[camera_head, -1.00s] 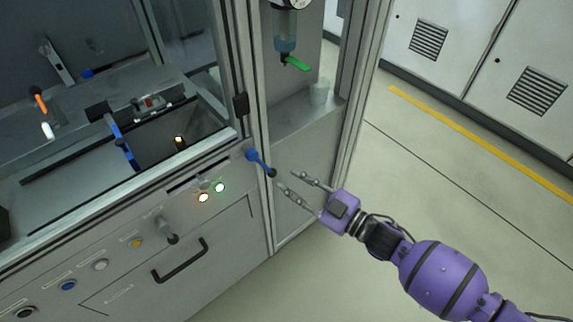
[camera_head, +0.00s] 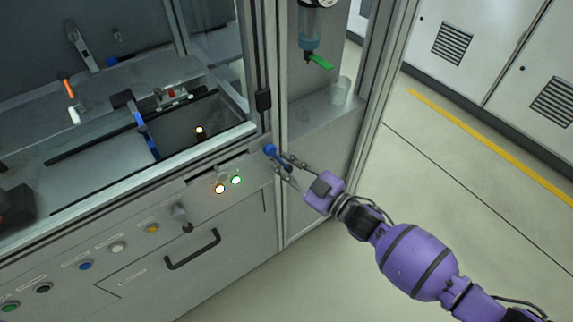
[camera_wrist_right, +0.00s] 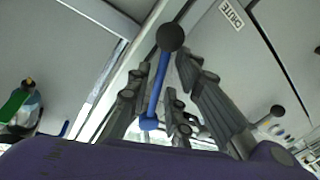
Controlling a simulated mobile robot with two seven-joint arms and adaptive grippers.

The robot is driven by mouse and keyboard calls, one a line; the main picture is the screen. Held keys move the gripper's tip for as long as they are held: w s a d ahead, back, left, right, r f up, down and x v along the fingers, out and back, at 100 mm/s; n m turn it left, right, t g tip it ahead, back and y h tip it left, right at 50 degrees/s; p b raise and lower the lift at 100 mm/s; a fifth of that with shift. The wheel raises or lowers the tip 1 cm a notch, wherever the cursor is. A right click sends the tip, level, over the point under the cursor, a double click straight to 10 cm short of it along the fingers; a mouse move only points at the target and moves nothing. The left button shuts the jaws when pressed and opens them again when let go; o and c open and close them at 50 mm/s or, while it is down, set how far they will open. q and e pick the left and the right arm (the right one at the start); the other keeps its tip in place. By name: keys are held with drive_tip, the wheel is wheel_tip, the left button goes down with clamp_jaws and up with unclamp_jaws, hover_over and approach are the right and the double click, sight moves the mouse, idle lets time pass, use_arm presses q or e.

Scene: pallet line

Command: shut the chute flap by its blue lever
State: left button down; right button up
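The blue lever (camera_head: 271,151) sits on the front corner of the machine cabinet. In the right wrist view the blue lever (camera_wrist_right: 158,85) is a blue rod with a black ball knob at its upper end. My right gripper (camera_head: 282,168) is open at the lever, its fingers spread to either side of the rod. In the right wrist view the right gripper (camera_wrist_right: 165,85) shows gaps between fingers and rod, so no grip is visible. I cannot clearly make out the flap. My left gripper is out of view.
The cabinet front carries lit buttons (camera_head: 228,185), a small knob (camera_head: 181,213) and a black drawer handle (camera_head: 192,250). The cabinet's corner post (camera_head: 270,60) rises behind the lever. Open floor (camera_head: 440,180) lies to the right.

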clamp_jaws()
